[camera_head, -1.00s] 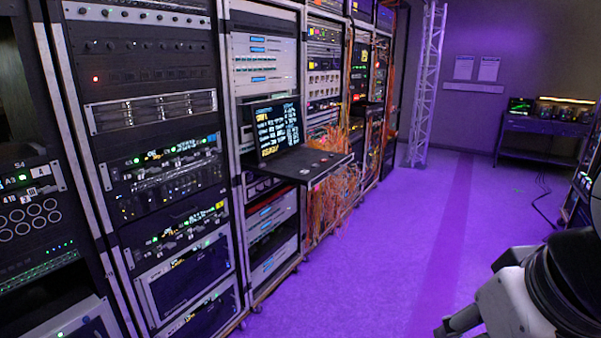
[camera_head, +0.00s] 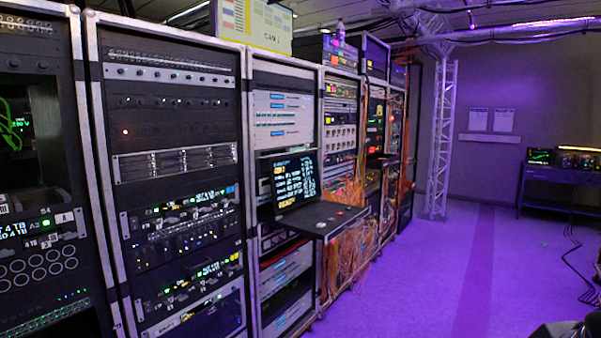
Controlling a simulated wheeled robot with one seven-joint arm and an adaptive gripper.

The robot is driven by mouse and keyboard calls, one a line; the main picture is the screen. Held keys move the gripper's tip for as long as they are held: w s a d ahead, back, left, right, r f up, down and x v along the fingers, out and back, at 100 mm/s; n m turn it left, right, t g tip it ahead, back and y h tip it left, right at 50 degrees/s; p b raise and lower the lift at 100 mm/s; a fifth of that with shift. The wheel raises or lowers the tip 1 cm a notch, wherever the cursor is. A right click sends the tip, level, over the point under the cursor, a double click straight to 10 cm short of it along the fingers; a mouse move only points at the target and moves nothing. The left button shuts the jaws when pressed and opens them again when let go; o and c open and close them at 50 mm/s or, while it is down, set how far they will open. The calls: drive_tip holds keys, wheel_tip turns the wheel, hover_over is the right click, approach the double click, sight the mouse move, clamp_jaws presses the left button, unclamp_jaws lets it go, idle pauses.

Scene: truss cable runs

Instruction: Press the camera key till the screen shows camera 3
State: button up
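A dark screen (camera_head: 287,181) with white and orange lines of text stands in the middle rack, tilted back. Its text is too small to read surely, so the camera number cannot be told. A dark pull-out shelf (camera_head: 318,222) juts out just below and right of the screen, with small buttons on top, one of them red (camera_head: 340,213). Which button is the camera key cannot be told. My gripper is out of view. Only a dark piece of my arm shows in the bottom right corner, well away from the shelf.
Tall equipment racks (camera_head: 178,190) line the left side. Orange cables (camera_head: 345,245) hang below and beyond the shelf. A truss column (camera_head: 440,140) and a dark table (camera_head: 560,190) stand far back.

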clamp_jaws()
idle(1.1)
